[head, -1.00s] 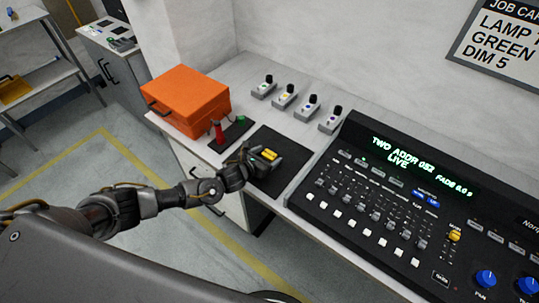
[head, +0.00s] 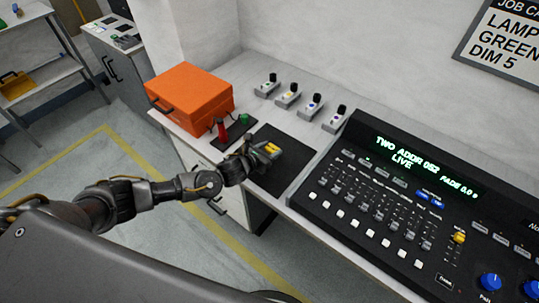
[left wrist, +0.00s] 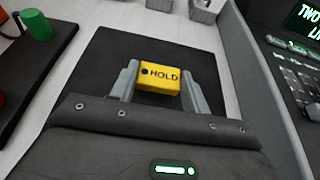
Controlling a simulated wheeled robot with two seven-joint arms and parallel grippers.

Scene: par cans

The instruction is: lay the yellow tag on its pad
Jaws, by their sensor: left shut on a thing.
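The yellow tag (left wrist: 160,78), marked HOLD, is between the two fingers of my left gripper (left wrist: 160,90) in the left wrist view. In the head view the tag (head: 272,148) shows at the tip of my left gripper (head: 263,152). The left gripper is shut on the tag, over the black pad (head: 284,161) on the counter. The pad also fills the space around the tag in the left wrist view (left wrist: 112,48). I cannot tell whether the tag touches the pad. My right gripper is not in view.
An orange case (head: 190,97) stands left of the pad. A small dark plate with a red part (head: 221,130) and a green part (head: 244,118) lies between them. Several small switch units (head: 289,96) stand along the wall. A lighting console (head: 385,205) is close on the right.

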